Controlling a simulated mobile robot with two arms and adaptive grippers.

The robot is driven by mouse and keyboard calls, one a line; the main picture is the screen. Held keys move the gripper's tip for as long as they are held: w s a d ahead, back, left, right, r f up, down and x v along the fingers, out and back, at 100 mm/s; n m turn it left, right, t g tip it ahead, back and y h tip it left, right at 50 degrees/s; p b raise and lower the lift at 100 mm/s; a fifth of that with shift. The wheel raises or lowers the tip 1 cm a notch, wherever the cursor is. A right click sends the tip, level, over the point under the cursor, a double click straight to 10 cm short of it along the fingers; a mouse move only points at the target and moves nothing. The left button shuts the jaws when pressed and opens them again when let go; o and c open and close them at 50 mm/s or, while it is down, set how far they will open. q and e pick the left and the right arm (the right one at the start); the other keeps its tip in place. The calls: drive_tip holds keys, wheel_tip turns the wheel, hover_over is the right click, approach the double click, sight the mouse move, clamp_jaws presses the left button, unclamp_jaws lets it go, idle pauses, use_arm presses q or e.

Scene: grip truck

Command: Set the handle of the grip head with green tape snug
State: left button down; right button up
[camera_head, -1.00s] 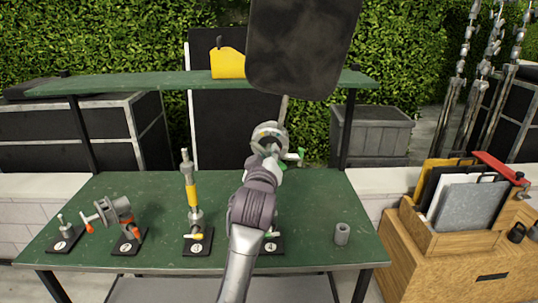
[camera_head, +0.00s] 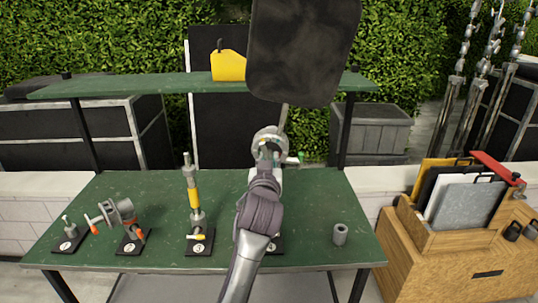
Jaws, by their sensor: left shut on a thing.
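The grip head with green tape (camera_head: 262,137) is a round grey head at the centre, above a black base largely hidden behind my left arm. A dark flag panel (camera_head: 303,50) on a thin rod rises from the head. A green-tipped handle (camera_head: 298,157) sticks out to the right of the head. My left gripper (camera_head: 271,158) is at the head, shut on the green-taped handle; the fingers and my wrist hide much of the contact. How tight the handle is cannot be seen. My right gripper is not in view.
On the green table (camera_head: 330,195) stand an orange-taped clamp head (camera_head: 122,212), a yellow-taped stand (camera_head: 194,200) and a small stud (camera_head: 70,228). A grey cylinder (camera_head: 340,234) stands at right. A green shelf (camera_head: 150,84) crosses behind. A wooden crate (camera_head: 430,240) holds boards.

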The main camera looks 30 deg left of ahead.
use_arm(q)
drive_tip(key=m, duration=0.1)
drive_tip(key=m+p, duration=0.1)
drive_tip(key=shift+r+m, duration=0.2)
drive_tip(key=shift+m, duration=0.1)
drive_tip(key=m+y+p, duration=0.1)
drive_tip(key=m, duration=0.2)
drive_tip(key=shift+p, duration=0.3)
drive_tip(key=m+p, duration=0.1)
drive_tip(key=m, duration=0.3)
drive_tip(key=shift+y, duration=0.3)
drive_tip(key=shift+m+p, duration=0.3)
drive_tip(key=shift+m, duration=0.5)
drive_tip(key=shift+c, duration=1.5)
unclamp_jaws()
drive_tip(key=shift+f, duration=0.1)
